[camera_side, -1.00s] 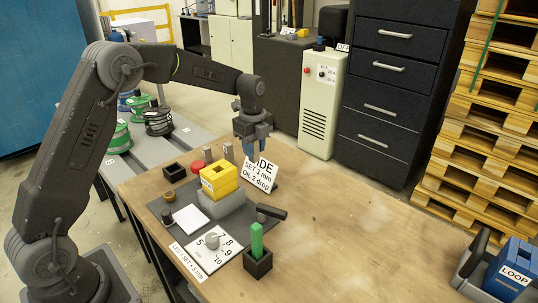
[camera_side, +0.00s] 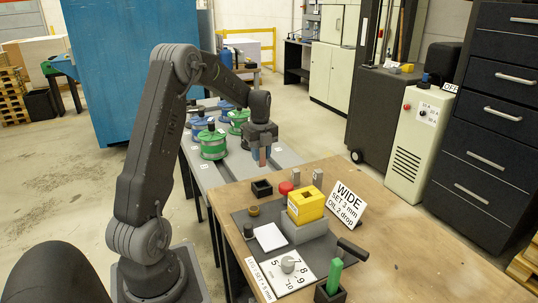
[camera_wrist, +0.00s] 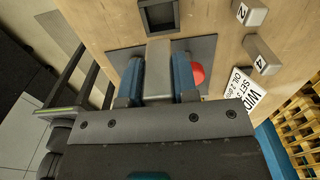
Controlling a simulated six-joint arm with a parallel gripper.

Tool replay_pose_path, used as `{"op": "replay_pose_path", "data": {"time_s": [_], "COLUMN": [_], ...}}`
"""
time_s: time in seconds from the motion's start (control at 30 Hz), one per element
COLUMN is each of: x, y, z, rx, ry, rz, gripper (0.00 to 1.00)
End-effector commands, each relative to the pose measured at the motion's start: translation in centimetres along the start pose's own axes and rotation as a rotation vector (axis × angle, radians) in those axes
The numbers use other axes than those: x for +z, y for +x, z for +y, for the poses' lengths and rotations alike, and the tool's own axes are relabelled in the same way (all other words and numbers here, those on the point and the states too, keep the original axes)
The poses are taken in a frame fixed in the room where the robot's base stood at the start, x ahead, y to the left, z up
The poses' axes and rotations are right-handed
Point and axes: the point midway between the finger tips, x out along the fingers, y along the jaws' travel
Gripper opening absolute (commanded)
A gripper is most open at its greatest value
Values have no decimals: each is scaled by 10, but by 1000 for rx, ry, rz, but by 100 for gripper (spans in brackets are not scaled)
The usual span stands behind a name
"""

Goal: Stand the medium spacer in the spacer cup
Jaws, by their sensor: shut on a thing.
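My gripper (camera_side: 262,156) hangs raised at the far left side of the table. It also shows in the wrist view (camera_wrist: 157,78), its blue fingers shut on a plain grey metal block, the medium spacer (camera_wrist: 158,66). Its number is not visible. The spacer cup (camera_side: 262,193), a small black square box, stands on the table at the mat's back left corner, below my gripper in the side view. In the wrist view the cup (camera_wrist: 176,28) appears beyond the fingertips with its opening empty. The held spacer is apart from the cup.
Two other spacers (camera_side: 318,177), marked 2 and 4 in the wrist view (camera_wrist: 250,12), stand beside a red button (camera_side: 286,187). Spools (camera_side: 212,146) sit on the grey bench behind.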

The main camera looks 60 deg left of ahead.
Motion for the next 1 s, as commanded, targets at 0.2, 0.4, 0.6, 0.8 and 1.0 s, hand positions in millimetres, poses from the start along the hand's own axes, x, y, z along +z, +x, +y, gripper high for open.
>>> {"op": "replay_pose_path", "data": {"time_s": [0.2, 0.4, 0.6, 0.8, 1.0], "x": [-1, -1, -1, -1, -1], "y": [0, 11, 30, 46, 56], "z": [-1, -1, -1, -1, -1], "rx": [-1, 0, 1, 0, 0], "ry": [0, -1, -1, -1, -1], "rz": [-1, 0, 1, 1, 0], "gripper": [0, 0, 0, 0, 0]}}
